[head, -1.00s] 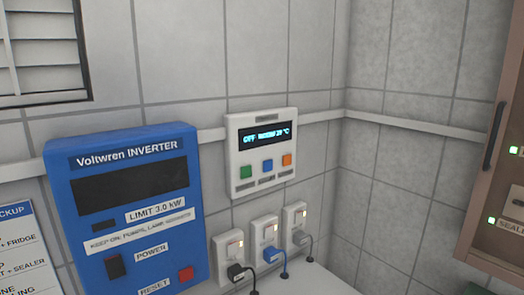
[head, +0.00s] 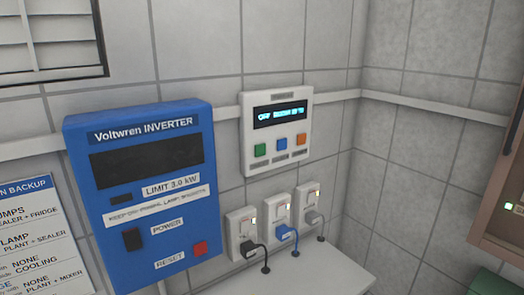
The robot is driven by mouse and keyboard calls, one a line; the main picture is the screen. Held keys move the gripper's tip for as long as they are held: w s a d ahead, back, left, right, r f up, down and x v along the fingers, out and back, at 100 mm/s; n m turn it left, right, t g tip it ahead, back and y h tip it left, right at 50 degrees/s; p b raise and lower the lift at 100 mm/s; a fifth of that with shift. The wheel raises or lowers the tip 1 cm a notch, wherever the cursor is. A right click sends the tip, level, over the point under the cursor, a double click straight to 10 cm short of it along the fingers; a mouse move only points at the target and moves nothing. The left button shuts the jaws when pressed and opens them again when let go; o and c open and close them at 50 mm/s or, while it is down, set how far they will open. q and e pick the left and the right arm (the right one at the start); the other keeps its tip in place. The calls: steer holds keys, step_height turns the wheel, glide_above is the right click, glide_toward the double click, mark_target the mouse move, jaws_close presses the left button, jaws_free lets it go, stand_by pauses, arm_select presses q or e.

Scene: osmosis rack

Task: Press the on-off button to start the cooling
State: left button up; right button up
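A white cooling control panel (head: 277,132) hangs on the tiled wall near the picture's middle. Its dark display (head: 279,115) shows cyan text that begins with OFF; the rest is blurred. Below the display are a green button (head: 260,150), a blue button (head: 281,144) and an orange button (head: 301,139). The small labels by the buttons are too small to read, so I cannot tell which is the on-off button. Neither of my grippers shows in the head view, and nothing touches the panel.
A blue Voltwren inverter (head: 146,190) with a black power switch (head: 132,239) and red reset button (head: 199,248) hangs left of the panel. Several plugged sockets (head: 277,214) sit below, above a white surface (head: 335,262). A brown-framed cabinet (head: 505,190) stands right.

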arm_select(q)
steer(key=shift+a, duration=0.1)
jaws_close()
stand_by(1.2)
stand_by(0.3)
